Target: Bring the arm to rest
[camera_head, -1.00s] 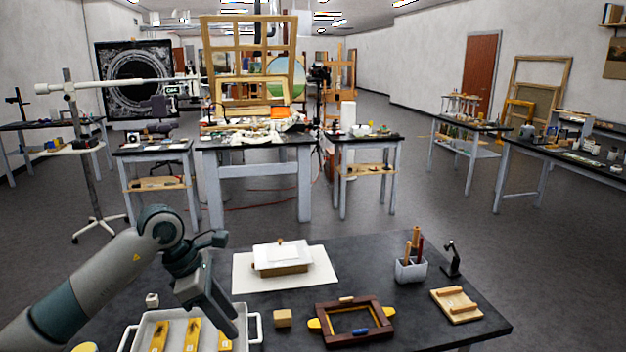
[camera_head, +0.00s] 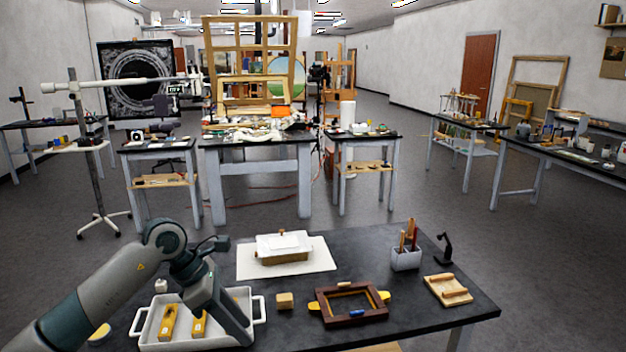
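My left arm comes in from the lower left, and its dark gripper (camera_head: 240,334) points down to the right over the right part of a white tray (camera_head: 150,338). The fingers are seen edge-on, so I cannot tell whether they are open or shut, or whether they hold anything. In the tray lie a yellow-gold strip (camera_head: 169,322) and a second one (camera_head: 199,325) partly behind the gripper. The gripper hides part of the tray's right side. My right gripper is not in view.
On the dark table (camera_head: 400,285) are a white block on a sheet (camera_head: 325,262), a small wooden cube (camera_head: 284,300), a brown frame (camera_head: 319,306), a tool cup (camera_head: 406,259), a small black stand (camera_head: 444,250) and a wooden holder (camera_head: 447,291). The right front of the table is clear.

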